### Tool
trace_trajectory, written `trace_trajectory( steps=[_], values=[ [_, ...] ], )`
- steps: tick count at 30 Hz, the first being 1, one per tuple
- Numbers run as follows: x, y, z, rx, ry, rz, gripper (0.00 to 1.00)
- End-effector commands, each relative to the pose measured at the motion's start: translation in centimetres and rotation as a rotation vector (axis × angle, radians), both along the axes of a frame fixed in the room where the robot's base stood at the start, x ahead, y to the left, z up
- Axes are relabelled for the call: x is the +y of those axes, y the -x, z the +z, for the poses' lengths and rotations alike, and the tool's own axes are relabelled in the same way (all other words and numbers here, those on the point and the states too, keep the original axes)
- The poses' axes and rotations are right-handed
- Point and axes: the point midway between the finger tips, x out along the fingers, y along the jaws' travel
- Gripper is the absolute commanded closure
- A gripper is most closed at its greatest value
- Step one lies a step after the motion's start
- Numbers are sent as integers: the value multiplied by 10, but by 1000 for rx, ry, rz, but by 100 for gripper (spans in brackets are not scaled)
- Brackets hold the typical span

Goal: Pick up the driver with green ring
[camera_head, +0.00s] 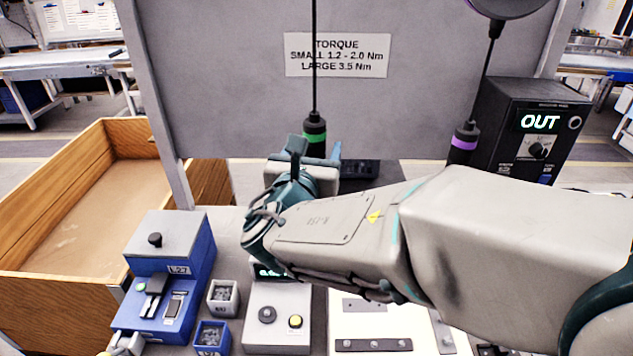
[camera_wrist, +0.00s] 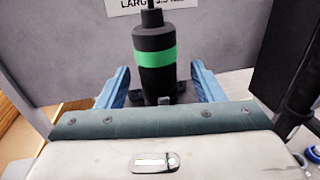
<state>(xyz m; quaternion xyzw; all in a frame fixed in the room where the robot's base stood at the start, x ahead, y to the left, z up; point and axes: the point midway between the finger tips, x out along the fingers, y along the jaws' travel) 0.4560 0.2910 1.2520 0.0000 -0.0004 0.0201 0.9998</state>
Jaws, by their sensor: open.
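The driver with the green ring (camera_head: 314,132) hangs upright from a cable in front of the grey panel in the head view. In the wrist view the green-ringed driver (camera_wrist: 155,60) is black and stands between the blue fingers. My gripper (camera_head: 315,148) is open, with one finger on each side of the driver; it also shows in the wrist view (camera_wrist: 160,92). Gaps show between the driver and both fingers. The driver's lower end is hidden behind my gripper body. A second driver with a purple ring (camera_head: 464,142) hangs to the right.
A dark box reading OUT (camera_head: 530,130) stands at the right. A wooden crate (camera_head: 40,215) is at the left. A blue and grey device (camera_head: 165,275), small bins (camera_head: 222,297) and a grey control box (camera_head: 278,325) stand in front. The panel (camera_head: 230,100) is close behind.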

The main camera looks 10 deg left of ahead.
Motion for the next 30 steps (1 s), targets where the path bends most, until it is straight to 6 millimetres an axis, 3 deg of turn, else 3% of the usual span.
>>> trace_trajectory(
  steps=[7, 16, 21, 23, 30],
  values=[
    [3, -32, 0, 1, 1, -2, 39],
    [3, -37, -1, 0, 0, 0, 39],
    [3, -37, -1, 0, 0, 0, 86],
    [3, -37, -1, 0, 0, 0, 100],
    [3, -37, 0, -2, -1, -1, 100]
  ],
)
